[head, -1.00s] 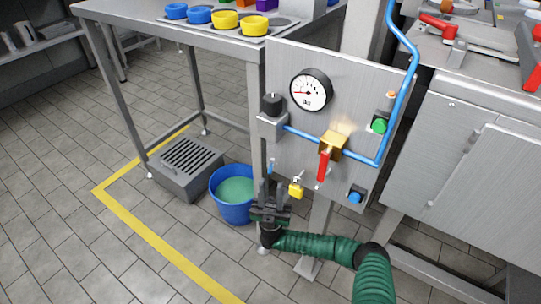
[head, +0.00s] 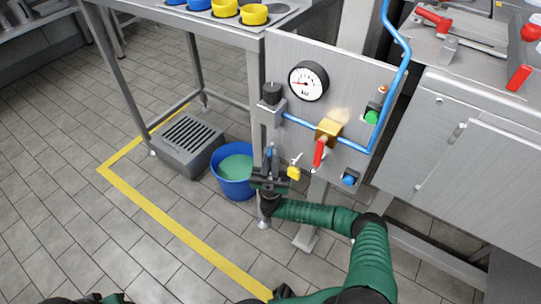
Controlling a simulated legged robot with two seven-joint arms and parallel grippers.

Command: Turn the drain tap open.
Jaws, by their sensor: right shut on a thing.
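The drain tap (head: 270,150) shows only as a small blue and grey part low at the left edge of the steel panel, above the blue bucket's right side. My right gripper (head: 271,163) is upright there, its dark fingers closed around it. The fingers hide most of the tap, so its handle angle cannot be told. The blue bucket (head: 234,188) stands on the floor just left of the gripper, with green liquid inside. My left gripper is out of view.
The panel (head: 345,85) carries a gauge (head: 308,82), a red-handled valve (head: 319,152) on a blue pipe, green and blue buttons, and a yellow padlock (head: 294,173) close right of my gripper. A grated floor box (head: 187,140) stands left. Open floor lies in front.

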